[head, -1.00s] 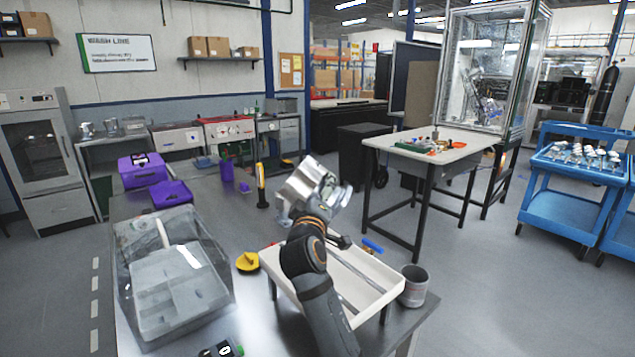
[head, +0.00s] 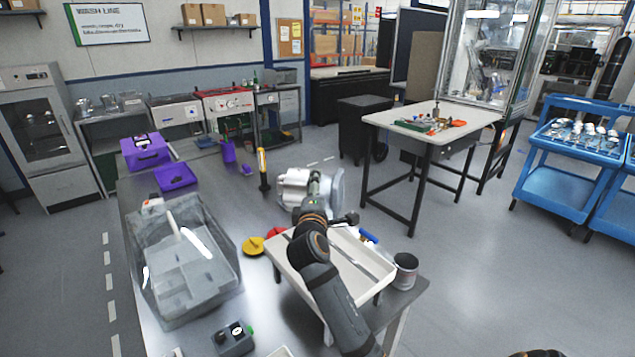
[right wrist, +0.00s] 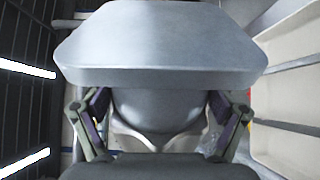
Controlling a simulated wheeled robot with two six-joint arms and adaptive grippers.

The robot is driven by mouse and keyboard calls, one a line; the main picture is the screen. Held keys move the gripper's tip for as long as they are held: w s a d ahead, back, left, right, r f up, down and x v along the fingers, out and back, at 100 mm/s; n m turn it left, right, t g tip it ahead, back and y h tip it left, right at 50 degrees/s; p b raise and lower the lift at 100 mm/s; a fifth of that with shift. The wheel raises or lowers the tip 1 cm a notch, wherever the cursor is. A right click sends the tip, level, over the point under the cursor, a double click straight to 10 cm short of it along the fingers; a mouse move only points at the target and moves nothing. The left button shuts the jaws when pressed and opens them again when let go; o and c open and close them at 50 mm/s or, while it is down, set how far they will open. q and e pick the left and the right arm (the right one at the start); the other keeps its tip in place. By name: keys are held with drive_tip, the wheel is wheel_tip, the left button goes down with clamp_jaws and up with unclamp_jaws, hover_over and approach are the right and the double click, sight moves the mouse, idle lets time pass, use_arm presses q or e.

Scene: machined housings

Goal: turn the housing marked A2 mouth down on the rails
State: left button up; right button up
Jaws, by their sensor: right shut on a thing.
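A silver-grey housing (head: 293,188) is held in the air above the far end of a white tray with rails (head: 378,291). It lies on its side, with a wide flange towards the right. No A2 mark can be read, and I cannot tell which way its mouth faces. My right gripper (head: 318,190) is shut on the housing. In the right wrist view the housing (right wrist: 160,45) fills the upper middle, with the gripper fingers (right wrist: 160,120) on either side of its narrower part. My left gripper is not in view.
A clear bin (head: 185,275) stands left of the tray. A yellow piece (head: 253,246) lies between them, and a grey cup (head: 404,270) stands at the tray's right. A yellow-topped bottle (head: 263,170) and purple boxes (head: 147,152) stand farther back on the metal bench (head: 225,200).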

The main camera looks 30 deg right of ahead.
drive_tip(key=n+p, duration=0.2)
drive_tip(key=p, duration=0.1)
drive_tip(key=n+g+p, duration=0.1)
drive_tip(key=n+p, duration=0.4)
drive_tip(key=p, duration=0.2)
drive_tip(key=shift+r+g, duration=0.3)
drive_tip(key=shift+r, duration=0.1)
drive_tip(key=n+p, duration=0.2)
drive_tip(key=p, duration=0.2)
drive_tip(key=shift+f+n+g, duration=0.15)
drive_tip(key=shift+n+g, duration=0.25)
drive_tip(key=shift+n, duration=0.5)
drive_tip(key=shift+f+n, duration=0.1)
drive_tip(key=shift+n, duration=0.5)
drive_tip(key=n+g, duration=0.1)
drive_tip(key=n, duration=0.2)
drive_tip(key=shift+h, duration=0.4)
drive_tip(key=shift+f+n, duration=0.2)
drive_tip(key=shift+n, duration=0.1)
wheel_tip(320, 180, down, 10)
drive_tip(key=b, duration=0.5)
drive_tip(key=shift+f+b, duration=0.45)
drive_tip(key=shift+f, duration=0.1)
